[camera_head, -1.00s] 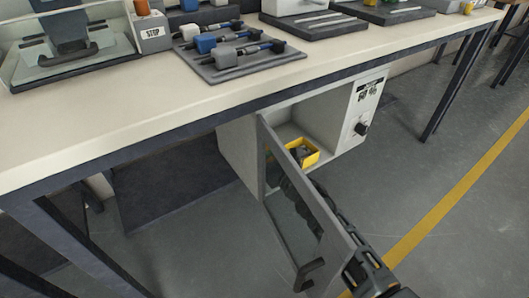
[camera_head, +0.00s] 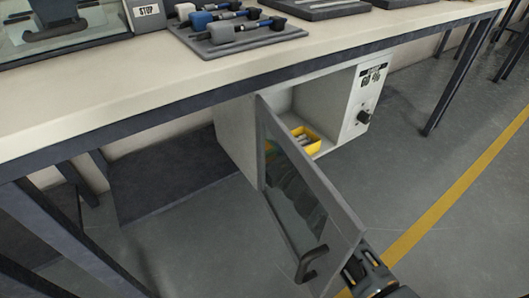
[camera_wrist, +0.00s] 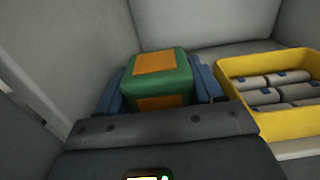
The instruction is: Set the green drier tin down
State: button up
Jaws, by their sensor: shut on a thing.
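The green drier tin (camera_wrist: 160,78) has orange patches on its top and front. In the wrist view it sits between the two blue fingers of my gripper (camera_wrist: 160,92), which is shut on it. The tin is inside the pale cabinet, left of the yellow tray; whether its base touches the cabinet floor is hidden. In the head view, the cabinet (camera_head: 238,140) stands under the bench with its glazed door (camera_head: 300,205) open. The door covers my gripper and the tin there.
A yellow tray (camera_wrist: 240,121) of several grey cylinders stands right of the tin; it also shows in the head view (camera_head: 314,146). The open door with its dark handle (camera_head: 311,264) stands beside my arm. The bench top (camera_head: 130,85) overhangs the cabinet.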

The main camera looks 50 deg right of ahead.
jog(key=shift+f+b, duration=0.5)
jog(key=shift+b, duration=0.05)
jog(key=o, duration=1.3)
jog(key=shift+o, duration=0.3)
jog(key=shift+a, duration=0.15)
jog(key=shift+w+a, duration=0.1)
jog(key=v, duration=0.8)
